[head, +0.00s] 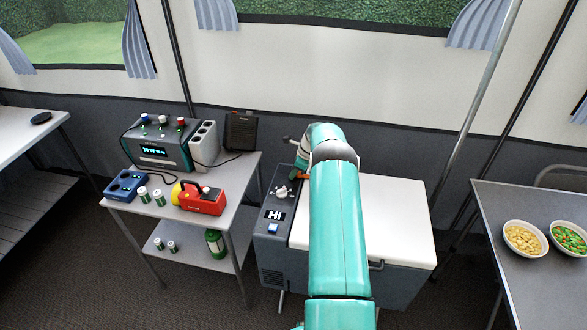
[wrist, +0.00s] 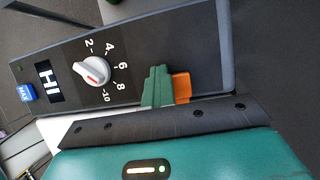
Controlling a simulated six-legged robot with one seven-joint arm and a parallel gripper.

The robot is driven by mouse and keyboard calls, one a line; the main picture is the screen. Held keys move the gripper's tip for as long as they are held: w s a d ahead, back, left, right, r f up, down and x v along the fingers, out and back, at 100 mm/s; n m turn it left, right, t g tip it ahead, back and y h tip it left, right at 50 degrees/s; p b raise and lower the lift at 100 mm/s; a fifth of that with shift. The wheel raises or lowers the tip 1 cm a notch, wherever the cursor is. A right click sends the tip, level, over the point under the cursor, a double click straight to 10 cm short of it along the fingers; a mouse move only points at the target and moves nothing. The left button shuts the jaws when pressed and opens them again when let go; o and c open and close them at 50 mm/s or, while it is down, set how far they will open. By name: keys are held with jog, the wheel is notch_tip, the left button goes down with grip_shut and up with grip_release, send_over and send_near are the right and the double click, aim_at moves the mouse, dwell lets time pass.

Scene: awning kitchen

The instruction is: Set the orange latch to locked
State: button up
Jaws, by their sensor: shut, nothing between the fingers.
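The orange latch (wrist: 182,87) sits at the edge of the dark control panel (wrist: 210,55) on the cooler. In the wrist view it shows just right of my green gripper fingers, partly covered by them and the dark gripper body. In the head view a small orange part of the latch (head: 302,176) shows beside my arm. My gripper (wrist: 157,72) is shut and empty, its fingers close against the latch's left side; I cannot tell whether they touch. The latch's setting cannot be read. In the head view my arm hides the gripper.
The panel also has a white dial (wrist: 92,71) with numbers, an HI display (wrist: 47,81) and a blue MAX button (wrist: 25,93). The cooler's white lid (head: 390,215) is closed. A cart (head: 240,175) with a red lantern (head: 203,199) and a power unit (head: 160,146) stands to the left.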

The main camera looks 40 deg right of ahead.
jog(key=shift+w+d+f, duration=0.25)
jog(key=shift+d+f, duration=0.15)
jog(key=shift+d, duration=0.15)
jog(key=shift+w+a, duration=0.1)
jog(key=shift+a, duration=0.05)
jog(key=shift+s+r, duration=0.25)
jog(key=shift+r, duration=0.05)
jog(key=shift+d+r, duration=0.1)
jog(key=shift+d, duration=0.15)
jog(key=shift+r, duration=0.35)
jog(key=v, duration=0.2)
jog(key=shift+s+r, duration=0.2)
jog(key=shift+r, duration=0.15)
jog(key=o, duration=0.7)
jog(key=shift+r, duration=0.2)
jog(key=shift+s+a+r, duration=0.1)
jog(key=shift+a+r, duration=0.05)
jog(key=shift+r, duration=0.15)
jog(key=v, duration=0.7)
jog(key=a+v, duration=0.1)
jog(key=v, duration=0.2)
jog(key=shift+s+d+r, duration=0.1)
jog(key=shift+s+r, duration=0.15)
jog(key=shift+r, duration=0.05)
notch_tip(320, 180, up, 13)
send_over(299, 175)
jog(key=s+d, duration=0.6)
jog(key=s, duration=0.1)
jog(key=shift+w+f, duration=0.15)
